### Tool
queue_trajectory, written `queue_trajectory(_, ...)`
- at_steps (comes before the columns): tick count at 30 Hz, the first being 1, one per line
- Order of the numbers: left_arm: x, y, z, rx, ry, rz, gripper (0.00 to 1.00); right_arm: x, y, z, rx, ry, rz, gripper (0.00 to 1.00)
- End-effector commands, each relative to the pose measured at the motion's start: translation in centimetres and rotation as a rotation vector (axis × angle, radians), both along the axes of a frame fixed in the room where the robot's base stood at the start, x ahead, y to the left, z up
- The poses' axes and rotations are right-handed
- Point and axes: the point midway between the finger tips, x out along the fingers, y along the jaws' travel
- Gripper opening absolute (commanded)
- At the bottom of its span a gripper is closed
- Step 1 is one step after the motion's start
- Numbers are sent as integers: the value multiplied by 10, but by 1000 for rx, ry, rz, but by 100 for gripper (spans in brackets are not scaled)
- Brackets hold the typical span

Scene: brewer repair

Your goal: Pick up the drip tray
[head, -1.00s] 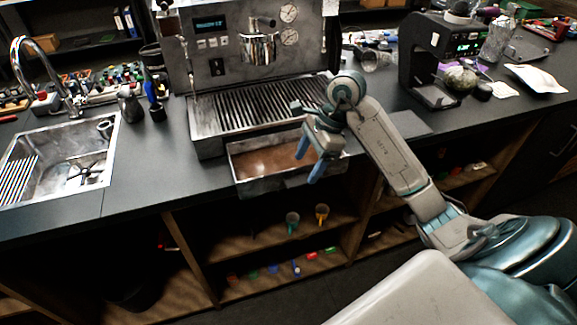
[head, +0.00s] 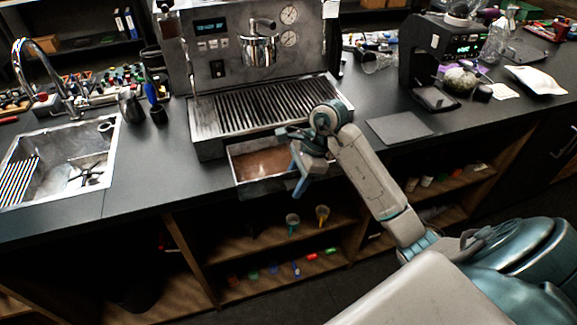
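The drip tray (head: 240,172) is a shallow metal box with a brown bottom. It sticks out from under the front of the espresso machine (head: 222,75), past the counter edge. My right gripper (head: 299,181) is at the tray's right part, with its blue fingers pointing down and apart. It looks open, and I see nothing between the fingers. Whether a finger touches the tray rim cannot be told. The gripper and wrist hide the tray's right end. My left gripper is not in view.
A slotted metal grille (head: 262,108) sits on the machine above the tray. A sink (head: 60,165) is at the left. A grey mat (head: 399,127) and a black grinder (head: 432,65) are at the right. Open shelves with small cups (head: 292,222) lie below the counter.

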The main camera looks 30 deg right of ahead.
Motion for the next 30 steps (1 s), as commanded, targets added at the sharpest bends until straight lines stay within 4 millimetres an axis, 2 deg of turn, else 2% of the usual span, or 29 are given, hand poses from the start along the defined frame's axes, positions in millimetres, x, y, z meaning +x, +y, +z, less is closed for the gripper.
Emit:
queue_trajectory(1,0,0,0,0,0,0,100,0,0,0,0,0,0,34)
queue_trajectory(6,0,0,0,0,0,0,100,0,0,0,0,0,0,1)
queue_trajectory(17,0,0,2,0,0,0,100,0,0,7,0,-2,0,0)
queue_trajectory(21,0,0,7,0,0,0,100,1,0,22,0,-5,0,0)
queue_trajectory(27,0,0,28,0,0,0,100,0,0,42,0,-2,0,0)
queue_trajectory(30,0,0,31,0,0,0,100,-17,11,40,1,0,2,0)
